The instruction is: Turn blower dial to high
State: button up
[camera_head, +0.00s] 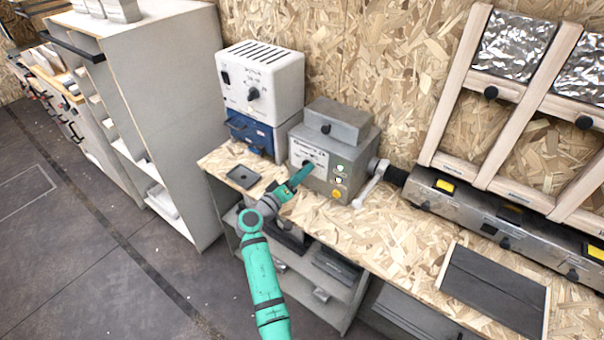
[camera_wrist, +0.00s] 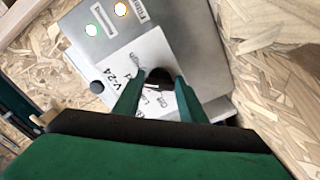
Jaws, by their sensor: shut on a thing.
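A grey metal box (camera_head: 350,151) stands on the wooden bench against the wall, with a printed white label plate on its front. The same box (camera_wrist: 195,35) fills the upper middle of the wrist view. A dark round dial (camera_wrist: 160,75) sits on the label plate (camera_wrist: 150,52), with small printed words around it. My gripper (camera_head: 306,167) is at the box's front, its green fingers (camera_wrist: 160,82) shut on the dial from both sides. The fingers hide much of the dial, so I cannot tell which mark it points to.
A white slotted unit (camera_head: 262,80) with its own black knob stands on a blue case (camera_head: 250,134) to the left. A crank handle (camera_head: 370,187) sticks out at the box's right. A small dark tray (camera_head: 243,176) lies on the bench (camera_head: 350,235).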

jog(key=m, duration=0.5)
jog(key=shift+a+f+m, duration=0.15)
jog(key=shift+m, duration=0.25)
dwell(0.4)
jog(key=o, duration=1)
jog(key=shift+w, duration=0.1)
jog(key=shift+o, duration=0.3)
jog(key=shift+w, duration=0.1)
jog(key=v, duration=1.1)
